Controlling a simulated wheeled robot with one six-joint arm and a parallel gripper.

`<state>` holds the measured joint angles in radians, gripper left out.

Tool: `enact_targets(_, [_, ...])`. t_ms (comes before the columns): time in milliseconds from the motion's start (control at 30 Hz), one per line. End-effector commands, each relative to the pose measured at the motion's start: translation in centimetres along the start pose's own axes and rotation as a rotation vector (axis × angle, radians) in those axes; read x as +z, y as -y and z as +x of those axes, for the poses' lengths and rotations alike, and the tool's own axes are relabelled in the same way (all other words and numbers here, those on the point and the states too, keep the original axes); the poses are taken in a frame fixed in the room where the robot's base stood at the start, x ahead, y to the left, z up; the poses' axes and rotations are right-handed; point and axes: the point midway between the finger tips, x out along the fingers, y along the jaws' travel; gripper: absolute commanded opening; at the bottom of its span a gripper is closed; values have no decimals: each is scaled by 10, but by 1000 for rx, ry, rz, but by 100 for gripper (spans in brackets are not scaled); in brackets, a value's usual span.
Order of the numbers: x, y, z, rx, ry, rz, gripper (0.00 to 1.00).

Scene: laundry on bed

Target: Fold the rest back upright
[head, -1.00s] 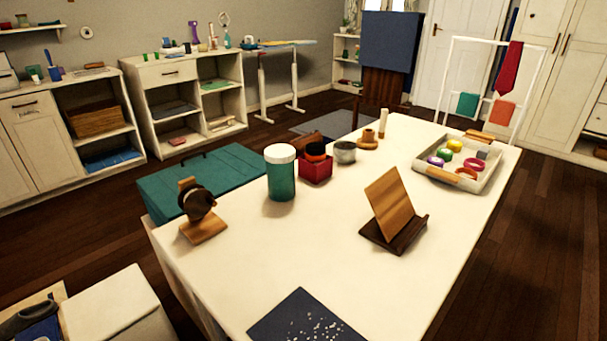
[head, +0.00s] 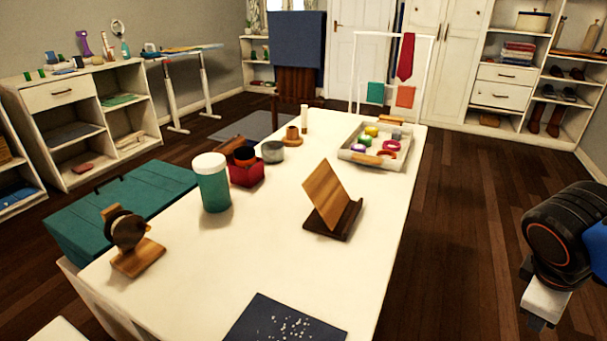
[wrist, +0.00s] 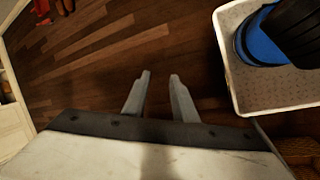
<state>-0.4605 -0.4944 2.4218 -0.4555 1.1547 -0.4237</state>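The rest (head: 325,196) stands on the right half of the white table in the head view. It is a light wooden panel leaning back to the left, with its lower edge at a dark wooden base (head: 345,222) with a front lip. My gripper shows at the far right of the head view, off the table's right side and well apart from the rest. In the wrist view my gripper (wrist: 159,78) has two grey fingers apart with only floor between them. The rest is not in the wrist view.
The white table (head: 265,258) also holds a teal jar (head: 213,185), a red box (head: 245,175), a wooden watch stand (head: 140,258), a tray (head: 352,157) of small items and a dark speckled mat (head: 265,318). Bare floor lies right of the table. A white bin (wrist: 240,92) shows in the wrist view.

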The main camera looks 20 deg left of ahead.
Motion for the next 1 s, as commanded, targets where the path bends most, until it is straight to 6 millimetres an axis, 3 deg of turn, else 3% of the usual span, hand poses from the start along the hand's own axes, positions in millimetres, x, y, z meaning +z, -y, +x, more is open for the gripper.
enact_targets(567, [-114, -26, -40, 289, 258, -863, 25])
enact_targets(767, [-165, -20, -65, 417, 362, -1128, 25])
enact_targets(1000, [-232, 5, -102, 593, 503, -1418, 25])
